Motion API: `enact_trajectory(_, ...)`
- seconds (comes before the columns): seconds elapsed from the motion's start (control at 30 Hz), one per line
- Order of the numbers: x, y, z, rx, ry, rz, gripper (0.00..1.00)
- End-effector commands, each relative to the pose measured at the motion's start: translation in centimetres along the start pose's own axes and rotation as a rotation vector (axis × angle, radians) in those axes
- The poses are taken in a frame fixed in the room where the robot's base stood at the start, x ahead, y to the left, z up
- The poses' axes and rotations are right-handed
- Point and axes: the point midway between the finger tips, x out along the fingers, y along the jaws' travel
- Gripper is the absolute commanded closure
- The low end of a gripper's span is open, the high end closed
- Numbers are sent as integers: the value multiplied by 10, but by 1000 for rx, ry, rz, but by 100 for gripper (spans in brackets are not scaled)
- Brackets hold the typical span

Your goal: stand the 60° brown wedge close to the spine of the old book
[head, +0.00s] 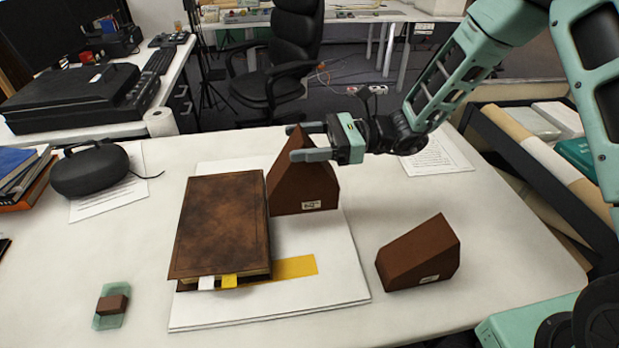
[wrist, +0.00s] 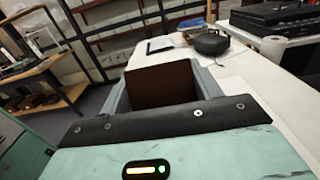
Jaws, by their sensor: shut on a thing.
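The old book (head: 222,225) is brown and mottled and lies flat on a white board (head: 335,270). My gripper (head: 297,142) is shut on a tall, steep-sided brown wedge (head: 303,188), with a finger on either side of its upper part. The wedge is upright beside the book's right long side, close to it; whether they touch or its base rests on the board is unclear. Its small label is too small to read. In the wrist view the wedge (wrist: 162,84) fills the space between the fingers. A second, lower brown wedge (head: 418,255) lies to the right.
A small brown block on a green pad (head: 110,312) is at the front left. A black speaker (head: 91,170) stands behind.

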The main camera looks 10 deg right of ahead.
Motion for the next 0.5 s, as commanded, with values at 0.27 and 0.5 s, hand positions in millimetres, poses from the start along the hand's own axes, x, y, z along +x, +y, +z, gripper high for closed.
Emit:
enact_trajectory(0.27, 0, 0, -29, 0, 0, -1, 71)
enact_trajectory(0.5, 0, 0, -60, 1, -1, 0, 71)
